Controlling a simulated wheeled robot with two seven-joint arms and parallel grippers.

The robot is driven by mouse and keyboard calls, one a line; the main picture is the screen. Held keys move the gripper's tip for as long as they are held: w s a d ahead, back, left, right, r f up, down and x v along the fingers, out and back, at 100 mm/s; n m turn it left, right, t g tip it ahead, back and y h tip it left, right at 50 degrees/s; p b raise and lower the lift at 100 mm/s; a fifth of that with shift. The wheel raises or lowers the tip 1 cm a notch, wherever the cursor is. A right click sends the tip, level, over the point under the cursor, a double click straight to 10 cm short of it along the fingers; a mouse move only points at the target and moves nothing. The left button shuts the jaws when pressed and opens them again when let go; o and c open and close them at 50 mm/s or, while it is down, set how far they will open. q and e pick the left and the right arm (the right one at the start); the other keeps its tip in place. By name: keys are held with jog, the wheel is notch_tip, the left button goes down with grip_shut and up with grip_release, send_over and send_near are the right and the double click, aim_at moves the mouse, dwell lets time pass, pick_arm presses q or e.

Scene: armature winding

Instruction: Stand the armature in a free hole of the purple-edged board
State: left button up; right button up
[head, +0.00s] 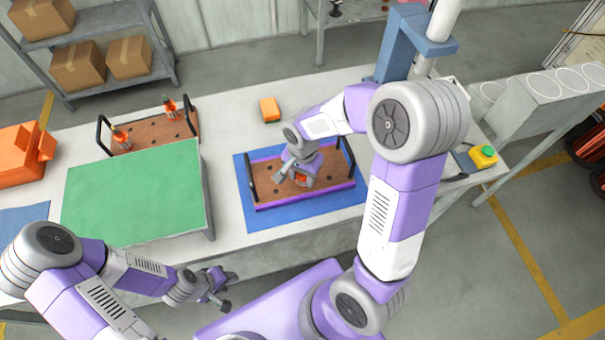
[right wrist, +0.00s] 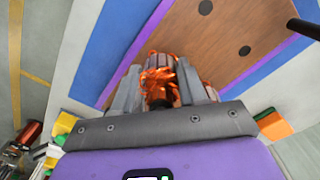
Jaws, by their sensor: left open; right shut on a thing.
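The purple-edged board (head: 262,192) is brown with dark holes and black end handles, and lies on a blue mat. My right gripper (head: 301,174) is over its middle, pointing down, shut on an armature (right wrist: 160,80) with orange windings. In the right wrist view the armature sits between the fingers, above the brown face of the board (right wrist: 215,38). Its lower end is hidden, so I cannot tell whether it is in a hole. Two empty holes show beside it. My left gripper (head: 218,288) is open and empty, low at the front edge of the table.
A second brown board (head: 147,133) at the back left holds two armatures. A green panel (head: 135,193) stands raised in front of it. An orange block (head: 269,109) lies behind the blue mat (head: 270,219). A yellow-and-green object (head: 483,156) is at the right end.

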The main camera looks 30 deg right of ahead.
jog(key=o, duration=1.3)
jog(key=shift+c, duration=0.2)
notch_tip(320, 180, up, 8)
jog(key=shift+f+p, duration=0.2)
jog(key=shift+p, duration=0.9)
notch_tip(320, 180, up, 8)
jog(key=shift+f+p, duration=0.2)
jog(key=shift+p, duration=0.85)
